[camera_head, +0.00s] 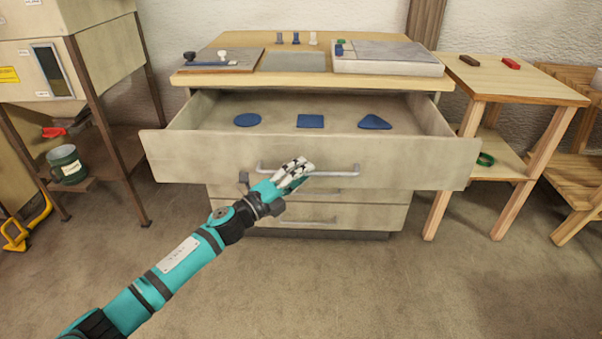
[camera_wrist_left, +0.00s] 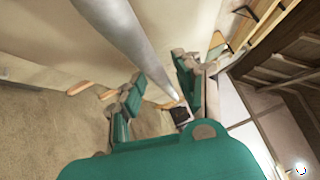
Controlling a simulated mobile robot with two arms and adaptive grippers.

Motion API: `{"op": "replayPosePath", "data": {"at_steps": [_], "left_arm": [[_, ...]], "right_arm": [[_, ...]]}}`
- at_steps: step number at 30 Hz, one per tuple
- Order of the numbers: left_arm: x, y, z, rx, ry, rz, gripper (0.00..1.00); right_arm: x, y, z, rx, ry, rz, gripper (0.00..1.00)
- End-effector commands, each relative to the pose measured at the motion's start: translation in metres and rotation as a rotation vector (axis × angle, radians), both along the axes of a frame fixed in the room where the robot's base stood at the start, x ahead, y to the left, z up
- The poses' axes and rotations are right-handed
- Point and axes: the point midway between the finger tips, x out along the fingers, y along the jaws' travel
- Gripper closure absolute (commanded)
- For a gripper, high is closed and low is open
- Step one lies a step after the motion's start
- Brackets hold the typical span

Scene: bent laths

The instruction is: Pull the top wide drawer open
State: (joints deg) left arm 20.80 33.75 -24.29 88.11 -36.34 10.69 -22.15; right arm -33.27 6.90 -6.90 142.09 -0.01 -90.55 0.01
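The top wide drawer (camera_head: 210,158) is pulled far out of the cream cabinet, and its inside shows. A blue disc (camera_head: 247,120), a blue square (camera_head: 310,121) and a blue triangle (camera_head: 375,122) lie in it. A grey bar handle (camera_head: 335,173) runs across its front. My left gripper (camera_head: 302,170) is at the middle of this handle. In the left wrist view the handle (camera_wrist_left: 142,45) passes between the fingers of my left gripper (camera_wrist_left: 160,82); whether they press on it is unclear. My right gripper is out of view.
The two lower drawers (camera_head: 235,209) look shut. The cabinet top (camera_head: 292,80) carries boards and small pieces. A wooden side table (camera_head: 515,82) stands close on the right, and a metal-legged stand (camera_head: 92,95) is on the left. The floor in front is clear.

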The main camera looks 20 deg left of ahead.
Motion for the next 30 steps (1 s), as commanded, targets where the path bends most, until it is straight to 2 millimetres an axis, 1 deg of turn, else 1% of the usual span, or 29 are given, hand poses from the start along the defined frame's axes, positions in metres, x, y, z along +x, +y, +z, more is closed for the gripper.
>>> {"op": "replayPosePath", "data": {"at_steps": [7,10,14,21,24,30], "left_arm": [[-0.001,0.0,0.002,-0.003,-0.003,-0.002,0.66],[-0.007,0.004,0.001,-0.003,-0.003,-0.002,0.66],[-0.025,0.013,-0.002,-0.001,-0.001,-0.002,0.66],[-0.068,0.038,-0.01,-0.001,0.001,-0.002,0.66],[-0.083,0.046,-0.012,-0.002,0.002,-0.001,0.66],[-0.1,0.056,-0.014,-0.001,-0.002,-0.001,0.66]], "right_arm": [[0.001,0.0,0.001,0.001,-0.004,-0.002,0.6],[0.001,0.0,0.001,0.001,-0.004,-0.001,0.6],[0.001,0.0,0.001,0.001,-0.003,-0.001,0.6],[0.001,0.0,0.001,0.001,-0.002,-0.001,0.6],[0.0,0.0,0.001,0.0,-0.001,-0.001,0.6],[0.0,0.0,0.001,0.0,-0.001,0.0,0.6]]}}
